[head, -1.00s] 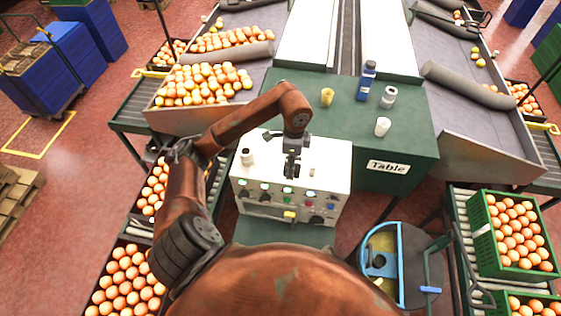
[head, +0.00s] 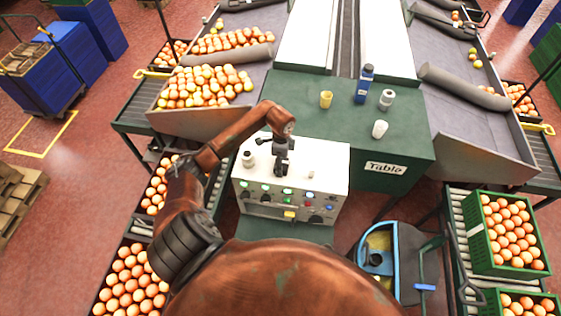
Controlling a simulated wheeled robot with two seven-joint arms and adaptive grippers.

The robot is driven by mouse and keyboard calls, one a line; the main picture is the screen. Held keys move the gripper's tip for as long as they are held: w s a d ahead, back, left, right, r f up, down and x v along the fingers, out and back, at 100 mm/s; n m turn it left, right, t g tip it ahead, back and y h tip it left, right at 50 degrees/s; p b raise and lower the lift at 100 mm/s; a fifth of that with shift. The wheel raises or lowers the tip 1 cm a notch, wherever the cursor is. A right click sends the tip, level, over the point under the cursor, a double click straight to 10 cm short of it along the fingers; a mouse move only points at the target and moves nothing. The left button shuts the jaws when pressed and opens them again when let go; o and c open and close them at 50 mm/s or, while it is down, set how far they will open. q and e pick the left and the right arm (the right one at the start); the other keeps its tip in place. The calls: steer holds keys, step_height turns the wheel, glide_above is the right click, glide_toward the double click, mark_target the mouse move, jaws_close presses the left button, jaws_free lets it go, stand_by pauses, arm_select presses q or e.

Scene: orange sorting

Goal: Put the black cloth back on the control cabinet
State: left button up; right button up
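The control cabinet (head: 332,165) is a white box with coloured buttons and knobs on its front, in the middle of the head view. My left gripper (head: 281,172) is dark and points down over the cabinet's top, left of its middle. Its fingers are too small and dark to tell whether they are open or shut, or whether they touch the top. I cannot make out a black cloth; any dark fabric at the gripper does not stand out from it. My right gripper is not in view.
A small jar (head: 248,159) and a small pale object (head: 311,174) stand on the cabinet. Behind, the green table (head: 330,118) bears a yellow cup (head: 326,99), a blue bottle (head: 364,84), a grey-white jar (head: 387,99) and a white cup (head: 380,129). A blue bucket (head: 393,262) is right.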

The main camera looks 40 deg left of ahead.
arm_select(q)
steer(key=o, duration=0.6)
steer(key=shift+f, duration=0.15)
steer(key=o, duration=0.5)
